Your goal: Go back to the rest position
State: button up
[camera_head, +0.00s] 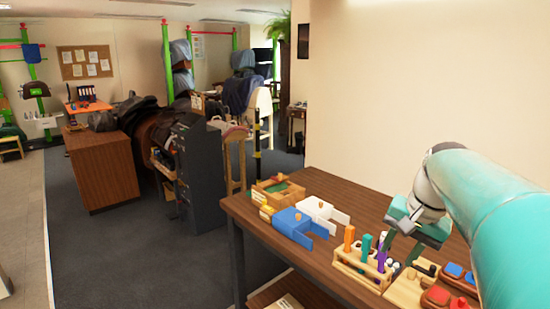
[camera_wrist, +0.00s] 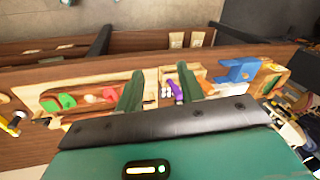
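My gripper (camera_head: 402,248) hangs from the teal arm at the right, over the wooden table (camera_head: 262,222). In the wrist view its two green fingers stand well apart, with a gap between the tips (camera_wrist: 160,72); I see nothing clamped between them. Below it in the head view, a wooden rack (camera_head: 347,268) holds upright tools with orange, teal and purple handles. A purple handle (camera_wrist: 176,91) shows beyond the gap in the wrist view. The gripper looks apart from the tools, but the exact clearance is hard to tell.
A blue holder (camera_head: 296,224), a white holder (camera_head: 322,213) and a wooden tray with green lining (camera_head: 277,189) stand left of the rack. Red and blue pieces (camera_head: 455,271) lie at the right. A dark cabinet (camera_head: 201,172) stands beyond the table; carpet is clear at left.

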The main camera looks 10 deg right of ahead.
jog(key=s+a+f+n+t, duration=0.1)
jog(key=s+a+f+n, duration=0.1)
jog(key=a, duration=0.5)
jog(key=s+a+f+n+t, duration=0.1)
jog(key=s+a+f+n, duration=0.2)
jog(key=a, duration=0.4)
jog(key=s+a+f+n+t+h, duration=0.1)
jog(key=s+a+n, duration=0.3)
jog(key=a, duration=0.4)
jog(key=shift+s+f+n, duration=0.2)
jog(key=shift+f+n, duration=0.2)
jog(key=shift+f, duration=0.3)
jog(key=shift+d, duration=0.2)
